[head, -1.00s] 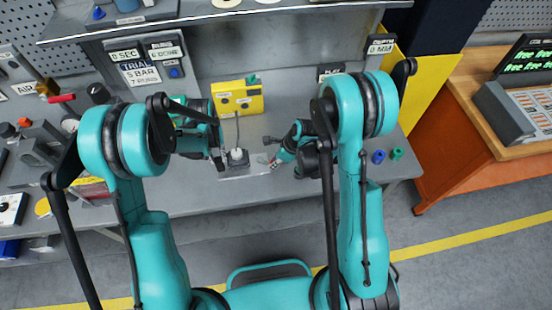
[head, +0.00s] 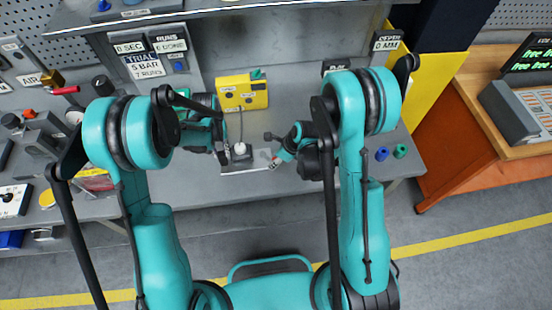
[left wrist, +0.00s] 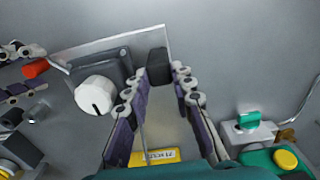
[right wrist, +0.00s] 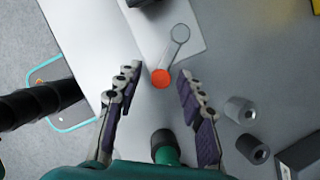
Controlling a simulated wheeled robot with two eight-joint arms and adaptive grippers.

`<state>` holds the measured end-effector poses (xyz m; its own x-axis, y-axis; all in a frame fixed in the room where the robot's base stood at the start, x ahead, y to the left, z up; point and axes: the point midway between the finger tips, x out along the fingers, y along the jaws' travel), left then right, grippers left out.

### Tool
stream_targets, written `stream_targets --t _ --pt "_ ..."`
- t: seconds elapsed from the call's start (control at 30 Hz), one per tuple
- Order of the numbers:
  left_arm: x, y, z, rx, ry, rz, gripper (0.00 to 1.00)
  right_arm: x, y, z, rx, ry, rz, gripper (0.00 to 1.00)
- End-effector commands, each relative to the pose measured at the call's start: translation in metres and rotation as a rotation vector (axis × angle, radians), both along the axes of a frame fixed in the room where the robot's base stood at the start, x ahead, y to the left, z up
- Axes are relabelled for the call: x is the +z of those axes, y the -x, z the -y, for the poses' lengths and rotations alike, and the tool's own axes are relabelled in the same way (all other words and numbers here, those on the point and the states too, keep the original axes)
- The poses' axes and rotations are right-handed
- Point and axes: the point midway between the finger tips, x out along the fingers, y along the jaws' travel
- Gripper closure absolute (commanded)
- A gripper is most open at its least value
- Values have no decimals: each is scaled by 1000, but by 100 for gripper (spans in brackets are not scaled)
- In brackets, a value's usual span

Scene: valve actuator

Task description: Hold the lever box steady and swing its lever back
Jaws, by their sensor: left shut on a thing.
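The lever box (head: 236,166) sits on the bench in the head view. In the left wrist view, the dark lever box (left wrist: 118,66) has a white round knob (left wrist: 95,95) and stands on a pale plate (left wrist: 139,49). My left gripper (left wrist: 160,85) is shut on a black block (left wrist: 158,66) at that plate. The grey lever (right wrist: 170,56) ends in an orange-red ball (right wrist: 160,78). This ball (left wrist: 36,68) also shows in the left wrist view. My right gripper (right wrist: 157,88) is open, with the ball between its fingers and gaps on both sides.
A yellow box (head: 243,93) stands behind the lever box. A red-handled valve (head: 64,90) is at the left. The bench front edge is close.

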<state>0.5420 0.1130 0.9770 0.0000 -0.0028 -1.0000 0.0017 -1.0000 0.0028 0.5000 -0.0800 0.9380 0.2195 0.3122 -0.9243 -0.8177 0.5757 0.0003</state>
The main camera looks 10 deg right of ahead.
Motion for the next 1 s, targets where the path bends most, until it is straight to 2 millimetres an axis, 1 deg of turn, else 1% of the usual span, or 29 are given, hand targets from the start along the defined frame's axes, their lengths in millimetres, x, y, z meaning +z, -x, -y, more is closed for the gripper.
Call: stream_targets --t 0.23,0.37,0.47,0.8,0.9,1.0 --pt "-1 -1 0 0 0 1 100 1 0 1 -1 -1 1 61" --pt "-1 -1 0 1 0 2 100 10 2 3 -2 0 2 61" --pt "-1 -1 0 1 0 2 100 24 5 8 -3 -1 2 61" --pt "-1 -1 0 1 0 3 100 83 20 28 -2 -1 1 61" --pt "-1 -1 0 1 0 3 100 96 24 32 -1 -1 1 61" --pt "-1 -1 0 1 -1 3 100 104 26 35 -1 -1 1 61"
